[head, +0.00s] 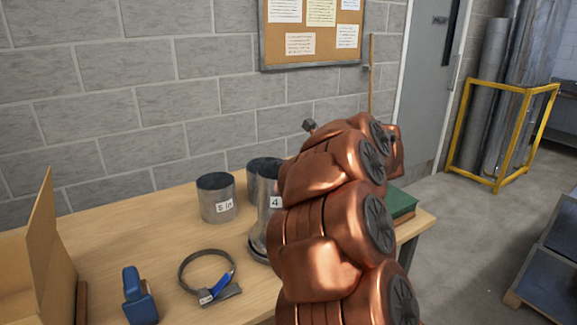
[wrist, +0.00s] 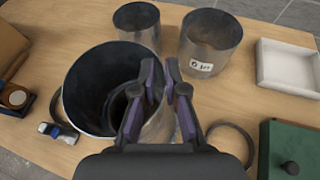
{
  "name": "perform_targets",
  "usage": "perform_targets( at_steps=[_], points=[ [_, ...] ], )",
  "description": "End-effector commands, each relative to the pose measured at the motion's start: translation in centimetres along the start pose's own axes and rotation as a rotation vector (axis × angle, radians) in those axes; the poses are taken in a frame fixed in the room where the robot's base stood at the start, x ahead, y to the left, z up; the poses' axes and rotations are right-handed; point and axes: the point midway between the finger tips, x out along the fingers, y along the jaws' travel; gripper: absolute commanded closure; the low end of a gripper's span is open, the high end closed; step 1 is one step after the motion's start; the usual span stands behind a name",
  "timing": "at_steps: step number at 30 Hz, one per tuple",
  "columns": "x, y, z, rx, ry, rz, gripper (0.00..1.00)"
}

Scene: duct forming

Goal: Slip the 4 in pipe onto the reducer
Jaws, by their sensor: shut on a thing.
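In the wrist view the pipe's wide dark mouth (wrist: 88,82) faces the camera, with a smaller ring visible inside. My gripper (wrist: 161,75) is shut on the pipe's wall at its right side. The head view hides the gripper behind the arm.
The 5 in pipe (head: 216,198) and another pipe (wrist: 207,45) stand behind. A white tray (wrist: 288,88) and green box (wrist: 290,140) are right.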

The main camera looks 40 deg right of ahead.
Motion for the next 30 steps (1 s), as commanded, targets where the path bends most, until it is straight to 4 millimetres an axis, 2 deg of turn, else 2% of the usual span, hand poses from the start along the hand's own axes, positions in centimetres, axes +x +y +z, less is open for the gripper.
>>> perform_targets(
  at_steps=[30],
  points=[
    [0.25, 0.02, -0.64, 0.000, -0.001, 0.000, 1.00]
  ],
)
